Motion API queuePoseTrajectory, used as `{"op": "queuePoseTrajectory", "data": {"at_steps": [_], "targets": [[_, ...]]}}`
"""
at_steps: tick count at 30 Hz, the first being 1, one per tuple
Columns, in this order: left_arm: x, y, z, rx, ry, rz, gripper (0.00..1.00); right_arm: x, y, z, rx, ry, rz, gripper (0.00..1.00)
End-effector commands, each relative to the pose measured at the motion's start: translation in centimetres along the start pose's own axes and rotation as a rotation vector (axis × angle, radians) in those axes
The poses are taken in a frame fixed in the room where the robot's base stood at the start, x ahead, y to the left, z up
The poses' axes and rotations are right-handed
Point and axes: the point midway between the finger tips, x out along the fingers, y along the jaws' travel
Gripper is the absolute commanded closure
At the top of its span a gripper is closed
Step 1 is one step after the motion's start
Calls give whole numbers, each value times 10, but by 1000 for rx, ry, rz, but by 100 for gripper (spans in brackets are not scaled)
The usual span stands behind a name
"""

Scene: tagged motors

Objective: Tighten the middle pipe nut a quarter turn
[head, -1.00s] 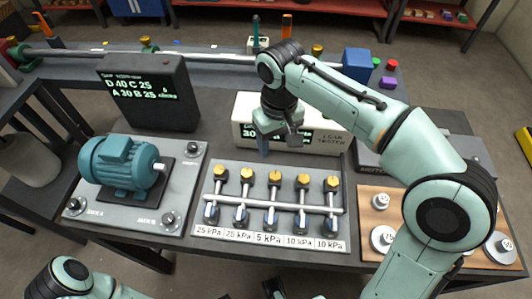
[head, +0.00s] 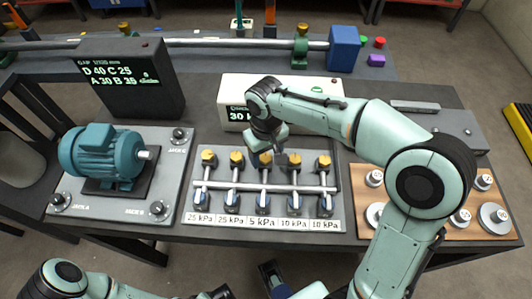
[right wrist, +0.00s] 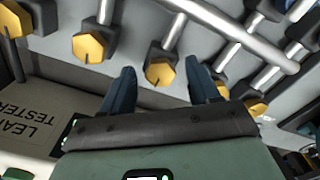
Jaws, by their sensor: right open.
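The middle pipe nut (head: 265,159) is a yellow hex nut atop the pipe above the 5 kPa label. My right gripper (head: 271,150) is just above it and partly covers it. In the right wrist view, the open dark fingers (right wrist: 162,82) point toward the row, with the middle nut (right wrist: 160,72) appearing between their tips. A gap shows on each side, and I see no contact. The neighbouring nuts lie outside the fingers. My left arm is low at the bottom edge; dark parts there may be its gripper, but its jaws cannot be made out.
The white leak tester (head: 232,95) stands behind the nuts, partly covered by my right arm. The teal motor (head: 100,152) is on a plate at left. A wooden board (head: 440,226) with metal weights is at right. A black display box (head: 130,80) stands back left.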

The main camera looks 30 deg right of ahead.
Motion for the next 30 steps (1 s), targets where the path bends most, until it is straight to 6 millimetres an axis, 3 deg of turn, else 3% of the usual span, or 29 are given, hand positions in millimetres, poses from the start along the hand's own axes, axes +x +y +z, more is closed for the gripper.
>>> {"op": "queuePoseTrajectory", "data": {"at_steps": [6, 11, 20, 30], "targets": [[0, 0, 0, 0, 0, 0, 100, 0, 0, 0, 0, 0, 0, 42], [0, 0, 0, 0, 0, 0, 100, 0, 0, 0, 0, 0, 0, 94], [-1, 0, 0, 0, -1, 0, 100, -1, 0, 0, 21, 0, 0, 95], [-4, 1, 3, 0, -7, -1, 100, -2, -1, 0, 208, 0, 0, 95]]}}
